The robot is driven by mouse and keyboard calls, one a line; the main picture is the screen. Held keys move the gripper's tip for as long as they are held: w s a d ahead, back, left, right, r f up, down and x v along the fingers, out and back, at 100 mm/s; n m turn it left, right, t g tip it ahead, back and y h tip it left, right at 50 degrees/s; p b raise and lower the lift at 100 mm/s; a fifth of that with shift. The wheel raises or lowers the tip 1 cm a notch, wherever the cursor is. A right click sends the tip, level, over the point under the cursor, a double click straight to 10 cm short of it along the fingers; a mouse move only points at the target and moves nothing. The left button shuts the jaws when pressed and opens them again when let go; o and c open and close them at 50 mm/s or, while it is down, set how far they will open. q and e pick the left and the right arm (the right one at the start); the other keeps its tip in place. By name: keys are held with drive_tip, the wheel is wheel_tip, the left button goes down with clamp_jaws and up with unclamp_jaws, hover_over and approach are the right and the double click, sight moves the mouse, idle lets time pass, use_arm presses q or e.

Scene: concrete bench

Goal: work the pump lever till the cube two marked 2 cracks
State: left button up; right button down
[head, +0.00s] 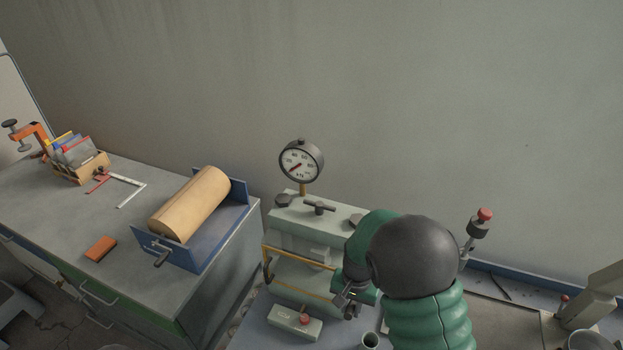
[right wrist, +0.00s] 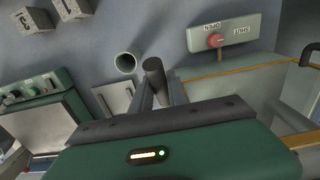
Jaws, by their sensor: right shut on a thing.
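My right gripper (head: 350,302) is at the front right of the pale green press (head: 300,245), largely hidden behind my own arm. In the right wrist view the gripper (right wrist: 162,85) is shut on a dark round bar (right wrist: 153,68), seemingly the pump lever's grip. The dial gauge (head: 301,161) stands above the press, its red needle at the lower left. A valve block with a red knob (right wrist: 215,40) carries OPEN and SHUT labels. Two grey cubes (right wrist: 34,21) (right wrist: 73,8) show at the wrist view's top left; one seems marked 3. I cannot make out cube two. My left gripper is out of view.
An open hollow tube (right wrist: 125,63) stands beside the gripper. A green box with knobs (right wrist: 35,92) is at the wrist view's left. On the left bench are a tan cylinder (head: 188,204) in a blue cradle and an orange block (head: 101,248). The wall is behind.

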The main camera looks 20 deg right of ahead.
drive_tip(key=shift+s+a+f, duration=0.3)
drive_tip(key=shift+s+f, duration=0.05)
drive_tip(key=shift+f, duration=1.3)
drive_tip(key=shift+s+a+f, duration=0.3)
drive_tip(key=shift+s+f, duration=0.1)
drive_tip(key=shift+f, duration=1.25)
drive_tip(key=shift+s+a+f, duration=0.3)
drive_tip(key=shift+s+f, duration=0.05)
drive_tip(key=shift+f, duration=1.3)
drive_tip(key=shift+r, duration=0.1)
